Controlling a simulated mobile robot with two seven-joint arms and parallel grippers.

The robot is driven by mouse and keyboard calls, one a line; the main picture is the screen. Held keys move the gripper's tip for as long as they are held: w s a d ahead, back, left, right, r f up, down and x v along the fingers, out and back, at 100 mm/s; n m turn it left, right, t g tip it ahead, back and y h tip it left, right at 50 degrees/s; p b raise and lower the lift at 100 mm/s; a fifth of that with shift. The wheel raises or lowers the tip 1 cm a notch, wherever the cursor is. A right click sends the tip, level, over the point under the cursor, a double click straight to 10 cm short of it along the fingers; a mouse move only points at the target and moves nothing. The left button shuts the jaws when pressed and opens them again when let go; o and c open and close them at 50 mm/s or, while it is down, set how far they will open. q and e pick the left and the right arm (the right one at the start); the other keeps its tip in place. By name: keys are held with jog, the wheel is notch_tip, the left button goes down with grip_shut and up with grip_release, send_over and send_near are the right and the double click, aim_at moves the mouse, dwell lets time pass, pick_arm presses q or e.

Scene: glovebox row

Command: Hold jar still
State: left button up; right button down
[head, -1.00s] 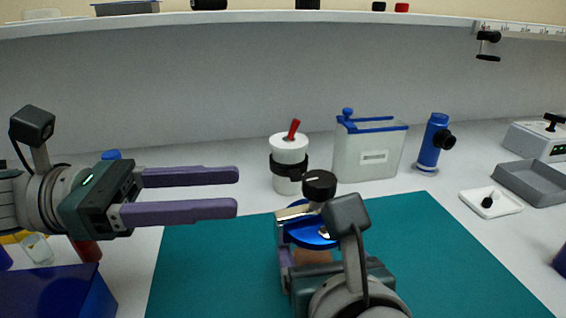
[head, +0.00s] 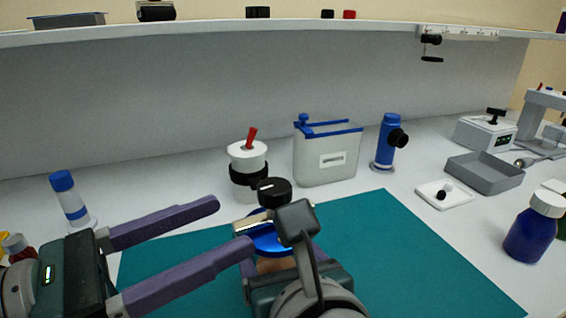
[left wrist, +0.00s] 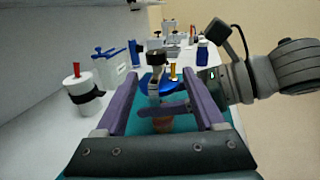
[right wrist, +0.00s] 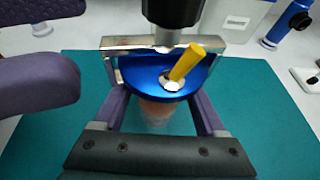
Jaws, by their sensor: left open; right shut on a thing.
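The jar (head: 268,266) has a brownish body, a blue top (right wrist: 140,82), a metal bar across it and a black knob (head: 274,192). A yellow handle (right wrist: 187,62) sticks up at a slant from the top. It stands at the left part of the teal mat. My right gripper (right wrist: 155,108) is shut on the jar's body below the blue top, one finger on each side. My left gripper (head: 233,223) is open and empty, its fingertips left of the jar and close to it. In the left wrist view the jar (left wrist: 162,124) shows between the left fingers. The jar's base is mostly hidden.
Behind the mat (head: 400,245) stand a white pot with a black band (head: 248,160), a clear tank with blue rim (head: 327,155) and a blue cylinder (head: 387,140). A grey tray (head: 485,172) and blue bottle (head: 533,230) are at right. The mat's right side is clear.

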aim_at(286, 184)
pick_arm(q)
jog(key=w+d, duration=0.2)
jog(key=w+d+n+t+y, duration=0.1)
jog(key=w+d, duration=0.1)
jog(key=d, duration=0.1)
jog(key=w+d+r+t, duration=0.1)
jog(key=w+d, duration=0.2)
jog(key=shift+d+n+y, duration=0.25)
jog(key=shift+n+y, duration=0.15)
grip_shut()
dwell(0.6)
